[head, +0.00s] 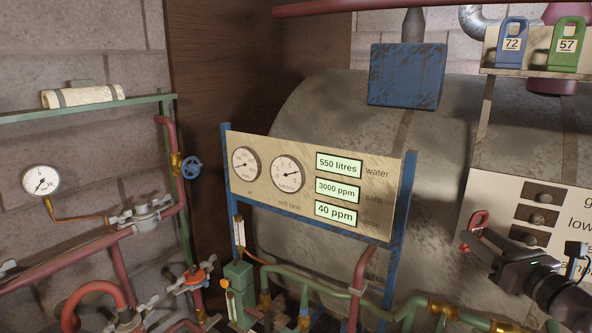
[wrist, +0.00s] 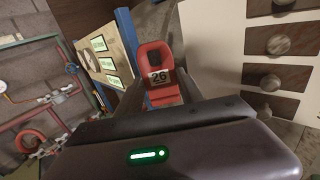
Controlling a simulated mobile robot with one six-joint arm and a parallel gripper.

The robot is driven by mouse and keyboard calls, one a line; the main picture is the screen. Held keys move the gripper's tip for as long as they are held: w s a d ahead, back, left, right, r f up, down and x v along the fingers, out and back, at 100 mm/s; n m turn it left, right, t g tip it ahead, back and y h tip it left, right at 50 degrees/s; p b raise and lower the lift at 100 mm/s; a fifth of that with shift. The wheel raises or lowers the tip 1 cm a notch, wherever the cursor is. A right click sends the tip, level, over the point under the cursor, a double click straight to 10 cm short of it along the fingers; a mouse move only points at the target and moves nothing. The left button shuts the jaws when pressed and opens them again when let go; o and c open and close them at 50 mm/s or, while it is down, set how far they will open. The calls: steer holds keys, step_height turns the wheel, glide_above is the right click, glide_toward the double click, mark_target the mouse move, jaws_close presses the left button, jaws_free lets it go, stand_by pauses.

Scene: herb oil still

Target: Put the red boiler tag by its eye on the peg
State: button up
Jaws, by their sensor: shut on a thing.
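The red tag (wrist: 155,52) is held in my gripper (wrist: 162,98), with the number 26 on a pale label and its upper end pointing away from the jaws. In the head view the red tag (head: 479,219) sticks up from my gripper (head: 483,236), in front of the left edge of a white board (head: 487,190). The board carries several brown plates with round, knob-like pegs (head: 545,197); they also show in the wrist view (wrist: 278,45), to the right of the tag. The tag is apart from those pegs. I cannot tell which peg is meant.
A blue tag (head: 511,32) marked 72 and a green tag (head: 566,32) marked 57 are on a rail at top right. A gauge panel (head: 300,215) on blue posts stands left of my gripper. Green pipes (head: 330,280) run below, before a large grey tank (head: 330,100).

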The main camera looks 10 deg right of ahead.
steer(key=w+a+f+n+g+y+b, duration=0.1)
steer(key=a+f+n+g+y+b, duration=0.2)
steer(key=a+f, duration=0.5)
steer(key=w+a+f+n+y+b, duration=0.1)
steer(key=a+f+n+y+b, duration=0.25)
steer(key=f, duration=0.85)
steer(key=s+a+f+n+g+y+b, duration=0.1)
steer(key=s+a+f+g+y+b, duration=0.1)
steer(key=a+f, duration=0.7)
steer(key=s+a+f+n+g+y+b, duration=0.2)
steer(key=a+f+y+b, duration=0.1)
steer(key=a+f, duration=0.7)
steer(key=shift+s+y, duration=0.4)
steer(key=shift+y, duration=0.35)
